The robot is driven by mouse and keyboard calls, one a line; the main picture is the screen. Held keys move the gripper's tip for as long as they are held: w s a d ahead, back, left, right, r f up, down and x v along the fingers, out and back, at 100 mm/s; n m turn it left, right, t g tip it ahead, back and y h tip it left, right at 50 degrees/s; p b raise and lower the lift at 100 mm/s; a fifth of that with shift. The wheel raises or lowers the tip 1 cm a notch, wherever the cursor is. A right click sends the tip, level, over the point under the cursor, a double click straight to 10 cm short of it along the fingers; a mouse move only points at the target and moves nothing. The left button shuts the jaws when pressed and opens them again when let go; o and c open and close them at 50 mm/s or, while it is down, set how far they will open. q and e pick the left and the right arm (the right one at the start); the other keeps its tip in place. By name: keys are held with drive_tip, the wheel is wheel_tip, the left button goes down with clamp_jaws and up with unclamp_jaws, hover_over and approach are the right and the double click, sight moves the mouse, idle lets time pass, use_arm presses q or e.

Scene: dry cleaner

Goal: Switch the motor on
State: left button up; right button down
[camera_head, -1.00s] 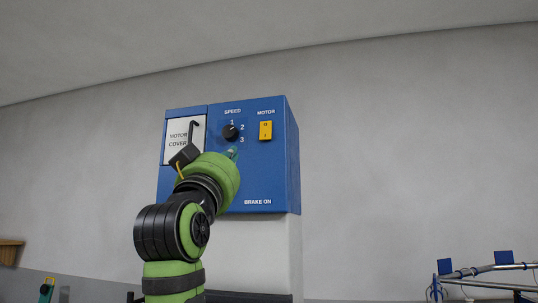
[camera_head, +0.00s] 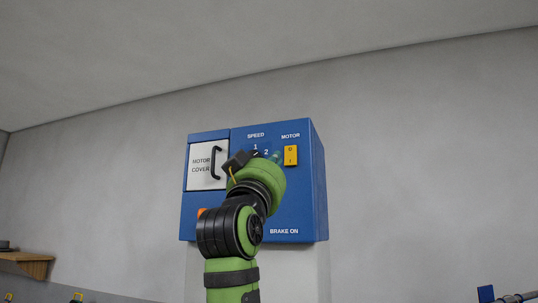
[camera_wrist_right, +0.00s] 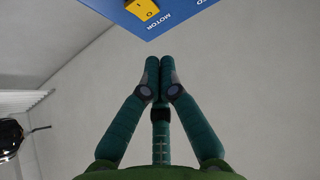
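The blue control box (camera_head: 258,221) is on the wall ahead. Its yellow motor switch (camera_head: 291,155), marked 0 above and I below, is at the upper right under the word MOTOR. My right gripper (camera_head: 275,157) is in front of the box, its fingertips just left of the switch in the head view; contact cannot be told. In the right wrist view, the right gripper's green fingers (camera_wrist_right: 159,66) are together with nothing between them, and the switch (camera_wrist_right: 143,8) is beyond the tips at the top edge. My left gripper is not in view.
A white motor cover (camera_head: 202,174) with a black handle (camera_head: 216,163) is left on the box. My right arm hides most of the speed dial and an orange part (camera_head: 201,211). A wooden shelf (camera_head: 30,265) is at the far left. The wall right of the box is clear.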

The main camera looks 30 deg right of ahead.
sight(289, 153)
drive_tip(key=w+d+p, duration=0.1)
drive_tip(key=w+d+r+p, duration=0.1)
drive_tip(key=w+d+p, duration=0.1)
drive_tip(key=w+d+r+p, duration=0.1)
drive_tip(key=d, duration=0.1)
drive_tip(key=shift+w+r, duration=0.15)
drive_tip(key=shift+r, duration=0.05)
drive_tip(key=shift+w+d+f+p, duration=0.2)
drive_tip(key=shift+w+d+p, duration=0.05)
drive_tip(key=shift+d+p, duration=0.15)
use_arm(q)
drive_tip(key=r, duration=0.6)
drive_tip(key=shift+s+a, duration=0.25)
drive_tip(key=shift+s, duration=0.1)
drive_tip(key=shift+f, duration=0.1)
use_arm(e)
drive_tip(key=shift+a, duration=0.1)
